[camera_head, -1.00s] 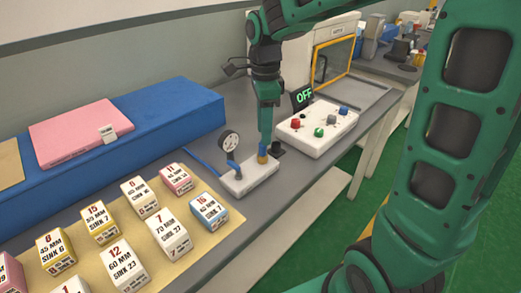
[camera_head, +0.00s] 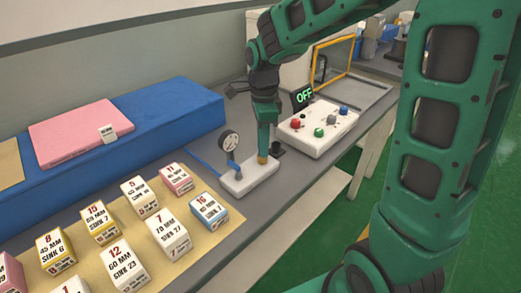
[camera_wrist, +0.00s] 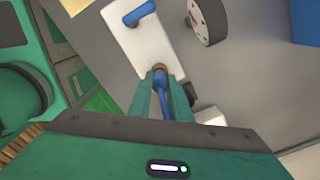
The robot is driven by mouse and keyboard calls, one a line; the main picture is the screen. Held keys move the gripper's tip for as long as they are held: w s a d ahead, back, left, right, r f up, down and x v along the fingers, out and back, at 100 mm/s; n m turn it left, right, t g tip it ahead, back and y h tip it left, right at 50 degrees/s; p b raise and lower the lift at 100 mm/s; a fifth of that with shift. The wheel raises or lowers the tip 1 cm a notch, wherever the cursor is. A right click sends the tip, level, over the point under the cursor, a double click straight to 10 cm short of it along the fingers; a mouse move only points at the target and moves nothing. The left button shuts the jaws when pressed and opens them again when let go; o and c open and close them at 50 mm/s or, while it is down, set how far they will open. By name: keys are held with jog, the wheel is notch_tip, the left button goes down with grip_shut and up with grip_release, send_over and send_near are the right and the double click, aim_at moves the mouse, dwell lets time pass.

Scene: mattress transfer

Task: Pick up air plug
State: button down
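The air plug is a slim blue piece with a brass-coloured end; in the wrist view the air plug (camera_wrist: 161,80) stands between my two green fingers. Its brass end (camera_head: 262,159) meets the white block (camera_head: 237,184) in the head view. My gripper (camera_head: 263,146) points down over the right end of the block, and in the wrist view my gripper (camera_wrist: 161,88) has both fingers close against the plug's sides. It looks shut on the plug. Most of the plug is hidden behind the fingers in the head view.
A white control box (camera_head: 336,138) with coloured buttons and an "OFF" display (camera_head: 303,97) stands to the right. Several labelled boxes (camera_head: 167,237) fill the front left, before a blue mattress (camera_head: 178,119).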

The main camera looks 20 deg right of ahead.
jog(key=shift+r, duration=0.1)
jog(key=shift+r, duration=0.55)
jog(key=r, duration=0.2)
jog(key=a+r, duration=0.1)
jog(key=shift+s+r, duration=0.25)
jog(key=s+a+r, duration=0.5)
jog(key=a+r, duration=0.4)
jog(key=r, duration=0.2)
jog(key=shift+s, duration=0.25)
jog(key=shift+r, duration=0.15)
